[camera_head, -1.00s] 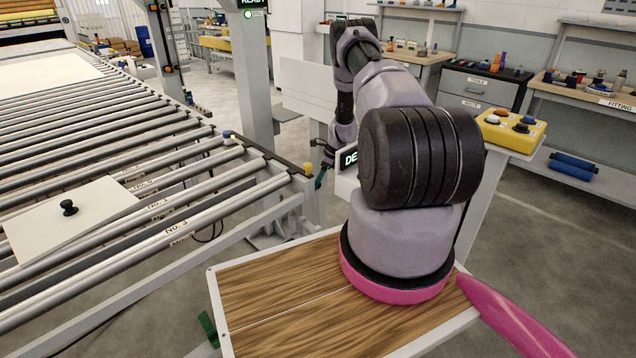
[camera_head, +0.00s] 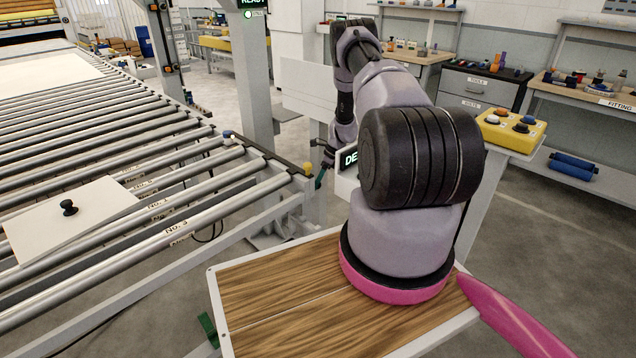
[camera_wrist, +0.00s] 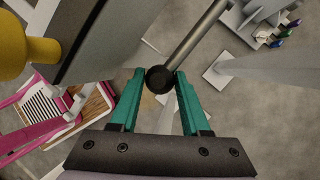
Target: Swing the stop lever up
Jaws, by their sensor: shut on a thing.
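The stop lever shows in the wrist view as a bare metal rod (camera_wrist: 200,40) with a round black knob (camera_wrist: 158,80) at its near end. My gripper (camera_wrist: 158,84) has teal fingers, one on each side of the knob, and is shut on it. The rod runs from the knob to the upper right of the wrist view. In the head view my gripper (camera_head: 320,178) is small, beside the right end of the roller conveyor. The lever cannot be made out there.
A yellow cap (camera_head: 308,168) tops the conveyor (camera_head: 200,190) corner post, close to my gripper; a yellow part (camera_wrist: 28,52) shows at the wrist view's left. A white panel with a black knob lies on the rollers. A yellow button box (camera_head: 512,130) stands right of my arm.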

